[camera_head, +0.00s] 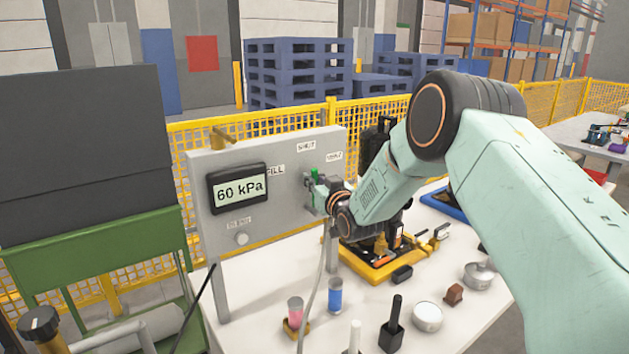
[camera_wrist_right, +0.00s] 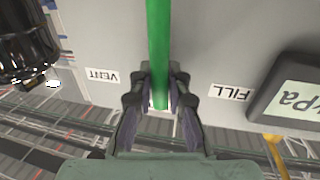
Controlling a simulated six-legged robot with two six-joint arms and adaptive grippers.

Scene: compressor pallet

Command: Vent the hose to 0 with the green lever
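The grey panel (camera_head: 268,209) carries a display (camera_head: 238,188) reading 60 kPa. It has FILL, SHUT and VENT labels (camera_head: 334,156). A bit of the green lever (camera_head: 314,172) shows in the head view, at my right gripper (camera_head: 319,190). In the right wrist view the green lever (camera_wrist_right: 158,45) runs between the fingers of my right gripper (camera_wrist_right: 160,85), and the fingertips close in on both its sides. There, the upside-down VENT label (camera_wrist_right: 102,76) lies left of the lever and FILL (camera_wrist_right: 230,92) lies right. My left gripper is out of view.
A pale hose (camera_head: 315,290) hangs down in front of the white table (camera_head: 257,310). Pink and blue cylinders (camera_head: 335,294), a black-handled tool (camera_head: 393,325) and round metal parts stand on the table. A yellow-based device (camera_head: 380,265) stands behind.

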